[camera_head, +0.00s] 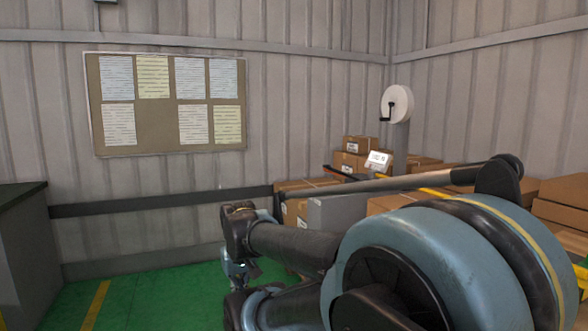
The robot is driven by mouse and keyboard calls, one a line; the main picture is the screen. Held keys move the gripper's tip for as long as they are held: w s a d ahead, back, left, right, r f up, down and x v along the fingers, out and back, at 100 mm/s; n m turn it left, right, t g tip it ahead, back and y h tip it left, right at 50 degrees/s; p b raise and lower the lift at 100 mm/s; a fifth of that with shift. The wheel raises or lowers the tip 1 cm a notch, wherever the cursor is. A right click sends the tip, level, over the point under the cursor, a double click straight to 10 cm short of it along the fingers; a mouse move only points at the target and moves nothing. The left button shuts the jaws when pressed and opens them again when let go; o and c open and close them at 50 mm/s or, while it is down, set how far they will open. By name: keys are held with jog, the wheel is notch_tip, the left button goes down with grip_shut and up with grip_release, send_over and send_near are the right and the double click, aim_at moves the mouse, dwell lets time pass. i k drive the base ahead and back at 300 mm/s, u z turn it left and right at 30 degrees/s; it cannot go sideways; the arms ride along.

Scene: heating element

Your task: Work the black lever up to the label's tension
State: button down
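A small white label (379,158) stands tilted among the boxes right of centre; its print is too small to read surely. A thin dark bar with a red-orange end (342,174) lies just left of and below it; I cannot tell whether this is the black lever. A white round reel (396,103) with a small black crank-like piece (389,112) stands above the label. My arm fills the lower right and hides much of what is behind it. My gripper (240,272) seems to hang at its far end, left of the boxes; its fingers are not clear.
Cardboard boxes (355,145) are stacked in the back corner, with a grey box-like body (338,211) in front of them. A dark-topped cabinet (24,240) stands at left. A notice board (165,103) hangs on the wall. Green floor (140,295) is clear between cabinet and arm.

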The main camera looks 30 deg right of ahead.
aim_at(327, 167)
jog(key=u, duration=1.3)
jog(key=i, duration=1.85)
jog(key=z, duration=3.75)
